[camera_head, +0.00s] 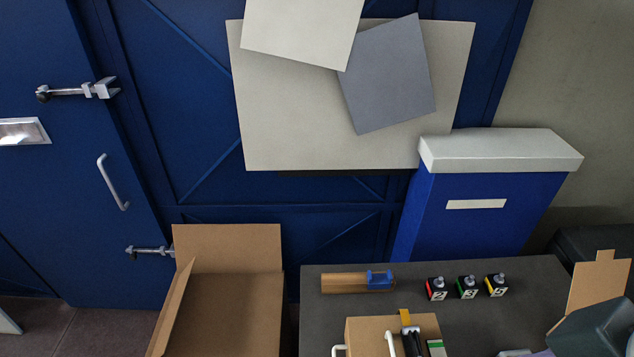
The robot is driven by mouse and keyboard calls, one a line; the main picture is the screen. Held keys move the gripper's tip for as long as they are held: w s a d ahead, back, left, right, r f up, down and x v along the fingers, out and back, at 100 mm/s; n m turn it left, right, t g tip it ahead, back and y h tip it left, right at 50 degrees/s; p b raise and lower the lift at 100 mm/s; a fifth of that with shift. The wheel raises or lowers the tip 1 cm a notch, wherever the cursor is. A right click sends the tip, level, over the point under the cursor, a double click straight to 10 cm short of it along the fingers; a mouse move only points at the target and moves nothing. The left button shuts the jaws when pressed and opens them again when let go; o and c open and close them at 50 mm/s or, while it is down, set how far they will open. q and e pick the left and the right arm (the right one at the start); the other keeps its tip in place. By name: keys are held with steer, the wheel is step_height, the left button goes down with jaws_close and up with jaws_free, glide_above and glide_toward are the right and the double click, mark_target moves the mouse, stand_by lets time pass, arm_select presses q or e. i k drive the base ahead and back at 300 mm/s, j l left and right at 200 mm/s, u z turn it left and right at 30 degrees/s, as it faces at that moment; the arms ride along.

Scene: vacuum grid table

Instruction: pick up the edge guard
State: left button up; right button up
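No part in view is clearly marked as the edge guard. The likeliest thing is a long brown piece (335,283) lying flat near the back left of the dark grey table (540,280). A blue part (380,278) sits at its right end; I cannot tell whether it is fixed to the brown piece. Nothing is touching them from above. Neither of my grippers can be made out in the head view. A dark grey rounded shape (598,330) comes in at the lower right corner, possibly part of my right arm.
Three small numbered bottles, red (436,290), green (467,287) and yellow (496,285), stand right of the brown piece. A cardboard box (365,328) with tools is in front. An open carton (228,249) stands left of the table. A blue bin (475,210) stands behind.

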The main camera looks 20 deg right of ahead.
mark_target(376, 280)
steer(key=i+l+u, duration=0.2)
steer(key=i+l, duration=0.15)
steer(key=i+l+u, duration=0.15)
steer(key=i+l, duration=0.15)
steer(key=i+l+u, duration=0.2)
steer(key=l, duration=0.35)
steer(key=i+l+u, duration=0.15)
steer(key=i+l, duration=0.15)
steer(key=l, duration=0.15)
steer(key=k+l+u, duration=0.25)
steer(key=l, duration=0.3)
steer(key=k+l+u, duration=0.25)
steer(key=l, duration=0.25)
steer(key=k+l+u, duration=0.25)
steer(key=k+l, duration=0.1)
steer(key=l, duration=0.05)
